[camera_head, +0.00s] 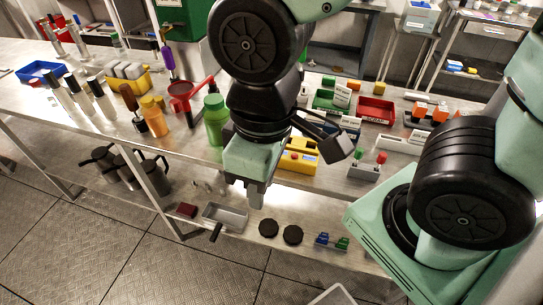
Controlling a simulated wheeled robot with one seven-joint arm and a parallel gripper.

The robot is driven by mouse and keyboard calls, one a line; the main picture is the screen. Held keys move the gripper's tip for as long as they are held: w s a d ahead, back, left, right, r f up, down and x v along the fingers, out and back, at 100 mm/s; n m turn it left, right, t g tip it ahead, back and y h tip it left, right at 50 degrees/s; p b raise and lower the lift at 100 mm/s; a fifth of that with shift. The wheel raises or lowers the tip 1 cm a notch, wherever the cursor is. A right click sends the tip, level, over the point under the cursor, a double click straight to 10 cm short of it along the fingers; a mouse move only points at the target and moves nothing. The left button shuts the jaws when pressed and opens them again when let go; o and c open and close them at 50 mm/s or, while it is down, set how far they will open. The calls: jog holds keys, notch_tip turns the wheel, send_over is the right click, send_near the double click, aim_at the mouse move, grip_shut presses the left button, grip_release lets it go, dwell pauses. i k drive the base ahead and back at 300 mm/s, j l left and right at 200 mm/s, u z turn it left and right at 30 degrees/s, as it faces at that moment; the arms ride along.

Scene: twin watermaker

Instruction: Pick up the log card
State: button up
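My gripper (256,198) points down in the middle of the head view, over the front edge of the bench (330,180). Its fingers look close together, but their gap cannot be made out and nothing shows between them. I cannot identify the log card with certainty. Small white labelled cards stand at the green tray (325,100) and near the blue tray (350,121), to the right of my arm. Their print is too small to read surely. My arm hides part of the bench behind the gripper.
A yellow device (300,157) sits just right of my gripper, and a green bottle (215,118) just left. A red funnel (181,92) and an orange bottle (155,118) stand farther left. A red tray (376,109) lies right. The lower shelf holds a grey tray (226,216) and black discs (292,234).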

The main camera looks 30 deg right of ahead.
aim_at(310, 118)
jog(key=j+z, duration=0.1)
jog(key=z, duration=0.35)
jog(key=i+j+z, duration=0.1)
jog(key=z, duration=0.4)
jog(key=j+z, duration=0.15)
jog(key=z, duration=0.3)
jog(key=j+z, duration=0.15)
jog(key=z, duration=0.35)
jog(key=j+z, duration=0.1)
jog(key=z, duration=0.35)
jog(key=k+j+z, duration=0.35)
jog(key=j, duration=0.2)
jog(key=k+j+z, duration=0.35)
jog(key=j, duration=0.15)
jog(key=k+j+z, duration=0.35)
jog(key=k+j, duration=0.1)
jog(key=j, duration=0.65)
jog(key=k+j, duration=0.15)
jog(key=j, duration=0.25)
